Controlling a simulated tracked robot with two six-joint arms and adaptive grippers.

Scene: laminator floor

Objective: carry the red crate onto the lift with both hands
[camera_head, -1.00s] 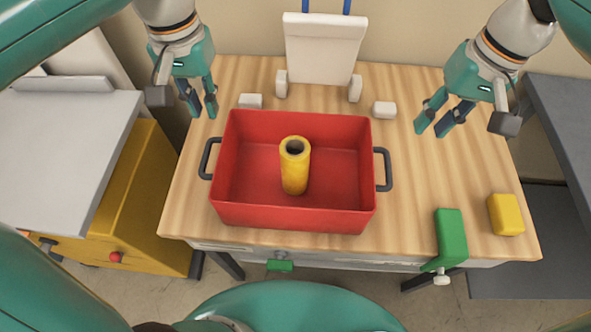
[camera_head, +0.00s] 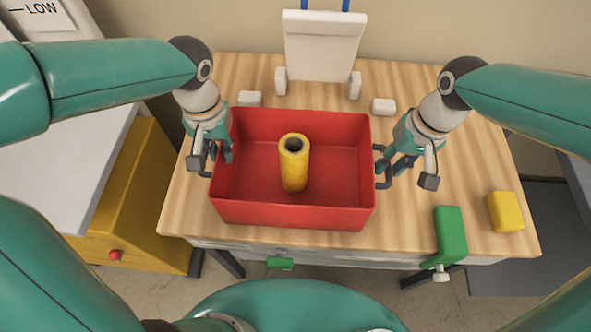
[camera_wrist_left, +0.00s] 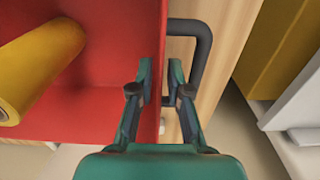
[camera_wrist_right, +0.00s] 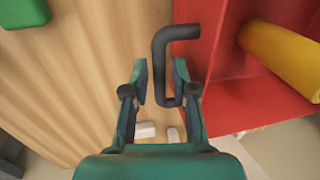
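The red crate (camera_head: 292,216) sits on the wooden table, with a yellow hollow roll (camera_head: 293,168) standing in it. Black handles show on its left side (camera_wrist_left: 205,50) and right side (camera_wrist_right: 157,65) in the wrist views. My left gripper (camera_head: 213,160) is at the crate's left side. In the left wrist view its open fingers (camera_wrist_left: 160,75) straddle the crate's wall, with the handle beside the right finger. My right gripper (camera_head: 385,165) is open at the right handle, whose bar shows between its fingers (camera_wrist_right: 160,75). A grey platform on a yellow body (camera_head: 135,190), apparently the lift, stands left.
A white panel (camera_head: 322,45) and small white blocks (camera_head: 384,106) stand behind the crate. A dark grey surface (camera_head: 510,240) lies further right.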

